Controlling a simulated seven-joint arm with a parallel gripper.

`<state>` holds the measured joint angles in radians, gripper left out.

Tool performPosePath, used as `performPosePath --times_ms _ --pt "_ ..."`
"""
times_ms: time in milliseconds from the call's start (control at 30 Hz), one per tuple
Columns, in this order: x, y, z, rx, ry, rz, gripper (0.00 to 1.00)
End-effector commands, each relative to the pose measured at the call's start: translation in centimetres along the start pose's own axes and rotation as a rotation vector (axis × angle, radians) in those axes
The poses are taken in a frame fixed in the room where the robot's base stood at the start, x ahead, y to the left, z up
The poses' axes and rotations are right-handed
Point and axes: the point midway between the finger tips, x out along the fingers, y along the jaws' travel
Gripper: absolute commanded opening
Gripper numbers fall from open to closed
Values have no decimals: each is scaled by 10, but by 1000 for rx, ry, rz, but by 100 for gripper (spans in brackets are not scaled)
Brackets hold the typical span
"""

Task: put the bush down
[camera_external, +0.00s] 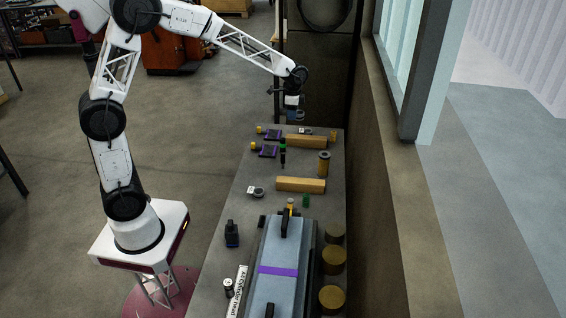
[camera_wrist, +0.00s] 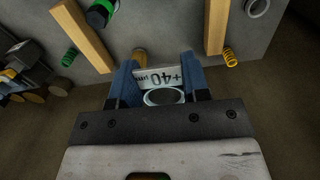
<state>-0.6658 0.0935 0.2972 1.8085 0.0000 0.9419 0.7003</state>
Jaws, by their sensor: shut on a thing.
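My gripper (camera_external: 295,114) hangs above the far end of the workbench. In the wrist view, its two blue fingers (camera_wrist: 158,66) are shut on the bush (camera_wrist: 163,97), a grey ring with a white tag reading "+40". The bush is held off the bench, and its lower part is hidden by the gripper body. In the external view the held bush is too small to make out clearly.
The bench (camera_external: 221,208) carries wooden blocks (camera_external: 301,185), an amber cylinder (camera_external: 323,163), purple-and-black parts (camera_external: 268,151) and a tagged ring (camera_external: 256,192). A large grey engine part (camera_external: 286,255) and brass discs (camera_external: 332,298) fill the near end. A wall borders the right side.

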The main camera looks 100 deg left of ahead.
Motion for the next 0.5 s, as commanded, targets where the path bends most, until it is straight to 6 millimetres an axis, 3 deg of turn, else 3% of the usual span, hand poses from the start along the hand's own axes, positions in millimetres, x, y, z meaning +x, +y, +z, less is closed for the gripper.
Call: performPosePath --times_ms 500 --pt "-16 64 79 -10 0 0 19"
